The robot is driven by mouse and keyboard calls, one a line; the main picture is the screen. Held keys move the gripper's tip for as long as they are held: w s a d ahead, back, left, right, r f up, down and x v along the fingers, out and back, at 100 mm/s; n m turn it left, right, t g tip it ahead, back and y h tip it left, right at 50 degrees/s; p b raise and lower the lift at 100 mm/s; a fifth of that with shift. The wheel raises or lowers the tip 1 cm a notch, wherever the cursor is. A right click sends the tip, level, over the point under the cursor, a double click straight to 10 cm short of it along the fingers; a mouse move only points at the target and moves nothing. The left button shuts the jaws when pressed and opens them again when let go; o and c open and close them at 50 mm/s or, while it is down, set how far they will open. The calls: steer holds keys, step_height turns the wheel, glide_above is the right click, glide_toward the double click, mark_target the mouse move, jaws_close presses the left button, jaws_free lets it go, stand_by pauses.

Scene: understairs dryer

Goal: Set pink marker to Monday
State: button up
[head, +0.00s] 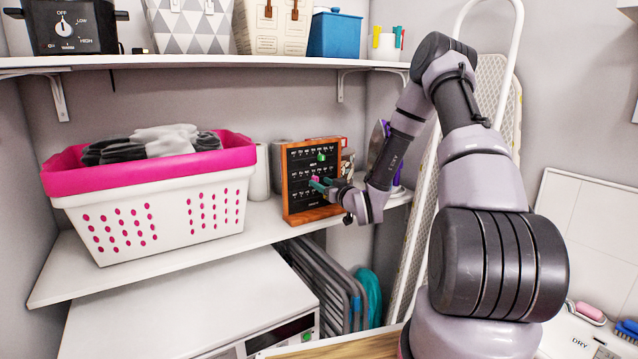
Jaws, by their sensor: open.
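A perpetual calendar board (299,208) with a wooden frame and a black face stands upright on the middle shelf. Rows of small white lettering run across it, too small to read. A green marker (320,157) sits on its upper part. My gripper (320,184) is at the lower right of the face, with teal at its fingertips. It is open. A small pink spot, likely the pink marker (328,181), shows right at the fingers. Its day position, and whether the fingers touch it, cannot be told. My gripper hides part of the board's lower right.
A white basket with a pink rim (150,205), holding cloths, stands left of the board. Grey canisters (281,152) stand close behind the board. An upper shelf (200,62) runs overhead. An ironing board (425,190) leans at the right. A white dryer (190,305) stands below.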

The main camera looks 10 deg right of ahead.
steer(key=shift+x, duration=1.1)
jaws_close()
stand_by(0.7)
